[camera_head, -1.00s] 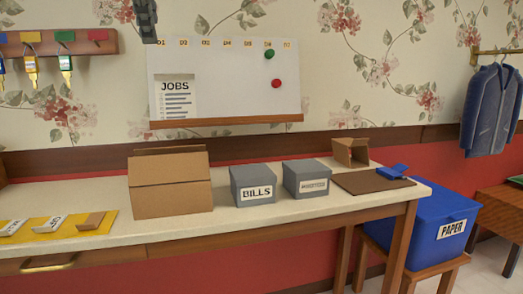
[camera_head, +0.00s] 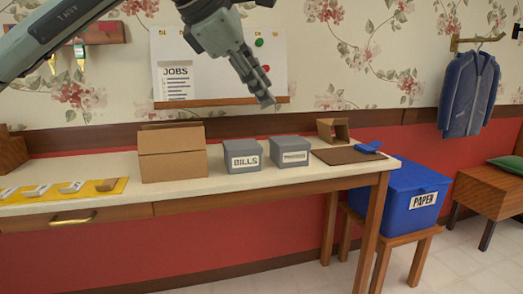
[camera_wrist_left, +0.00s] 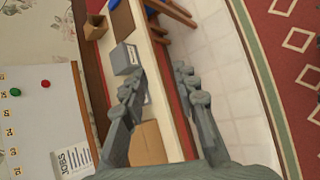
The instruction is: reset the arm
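My left arm (camera_head: 65,35) comes in from the upper left in the head view. Its gripper (camera_head: 264,96) hangs in the air in front of the whiteboard, pointing down to the right, above the grey boxes. In the left wrist view the gripper's two fingers (camera_wrist_left: 158,78) stand apart with nothing held between them, so it is open and empty. My right gripper is in neither view.
The table (camera_head: 270,190) bears a cardboard box (camera_head: 173,155), a grey BILLS box (camera_head: 243,156), another grey box (camera_head: 289,152) and a brown mat (camera_head: 345,156). A blue PAPER bin (camera_head: 407,200) stands at the right. The whiteboard (camera_head: 215,82) is behind my arm.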

